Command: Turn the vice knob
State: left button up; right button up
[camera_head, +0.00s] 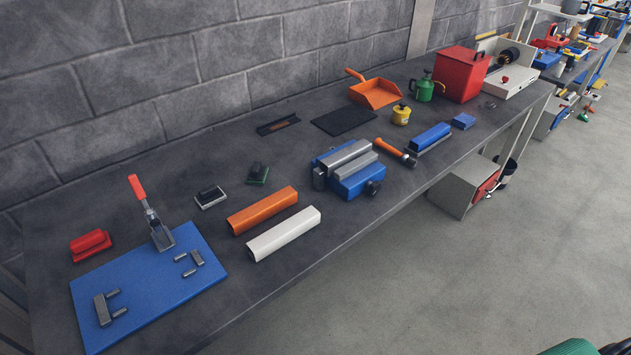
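The vice stands near the front edge of the grey workbench, right of the middle of the head view. It has a blue body (360,182) and grey metal jaws (345,157). A dark round knob (374,188) sticks out from its front right side, close to the bench edge. I see no gap wide enough to tell whether the jaws hold anything. Neither of my grippers is in view, and nothing touches the knob.
A blue plate with a toggle clamp (150,285) is at far left.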

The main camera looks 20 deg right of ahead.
aim_at(373, 187)
jog(key=i+l+u, duration=0.15)
jog(key=l+u, duration=0.3)
jog(key=l, duration=0.3)
jog(key=l+u, duration=0.45)
jog(key=l, duration=0.3)
jog(key=k+l+u, duration=0.1)
jog(key=l+u, duration=0.35)
jog(key=l, duration=0.3)
